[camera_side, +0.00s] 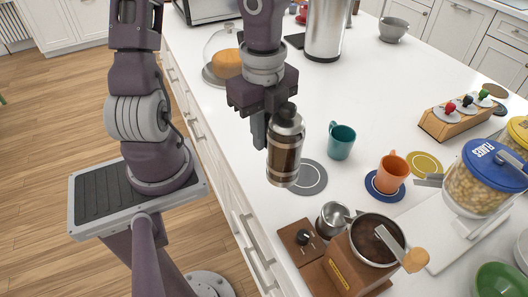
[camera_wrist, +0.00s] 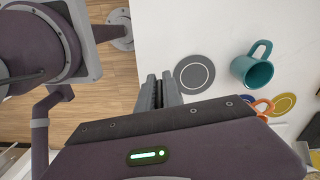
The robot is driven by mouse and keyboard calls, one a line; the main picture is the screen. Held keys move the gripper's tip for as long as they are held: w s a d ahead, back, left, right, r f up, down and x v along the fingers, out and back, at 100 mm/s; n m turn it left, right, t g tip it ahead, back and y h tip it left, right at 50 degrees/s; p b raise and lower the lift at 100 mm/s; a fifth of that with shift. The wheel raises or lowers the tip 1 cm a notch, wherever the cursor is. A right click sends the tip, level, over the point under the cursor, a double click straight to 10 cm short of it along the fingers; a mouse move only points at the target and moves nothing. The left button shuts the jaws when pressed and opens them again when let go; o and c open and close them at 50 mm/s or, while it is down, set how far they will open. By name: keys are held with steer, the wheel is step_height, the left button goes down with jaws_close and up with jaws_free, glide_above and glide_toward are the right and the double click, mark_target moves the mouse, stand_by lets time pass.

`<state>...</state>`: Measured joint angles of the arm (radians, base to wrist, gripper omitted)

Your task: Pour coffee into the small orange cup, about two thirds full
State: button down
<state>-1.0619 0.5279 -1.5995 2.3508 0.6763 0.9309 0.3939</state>
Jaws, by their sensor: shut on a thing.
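The small orange cup (camera_side: 391,173) stands upright on a dark blue coaster (camera_side: 373,188) on the counter; its inside cannot be made out. In the wrist view the cup (camera_wrist: 262,105) is partly hidden behind my gripper's body. My gripper (camera_side: 262,132) is shut on a glass coffee press (camera_side: 284,158) with a black knob and dark coffee inside. The press is nearly upright, to the left of the cup and apart from it.
A teal mug (camera_side: 341,141) stands between press and cup. A grey coaster (camera_side: 314,181) lies bare beside the press. A grinder (camera_side: 366,262) and a metal jug (camera_side: 331,218) stand at the front, jars (camera_side: 484,180) at the right. A yellow coaster (camera_side: 425,163) is empty.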

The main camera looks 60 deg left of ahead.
step_height(320, 180, up, 3)
steer(key=shift+s+d+f, duration=0.1)
steer(key=shift+f, duration=0.1)
steer(key=shift+r, duration=0.4)
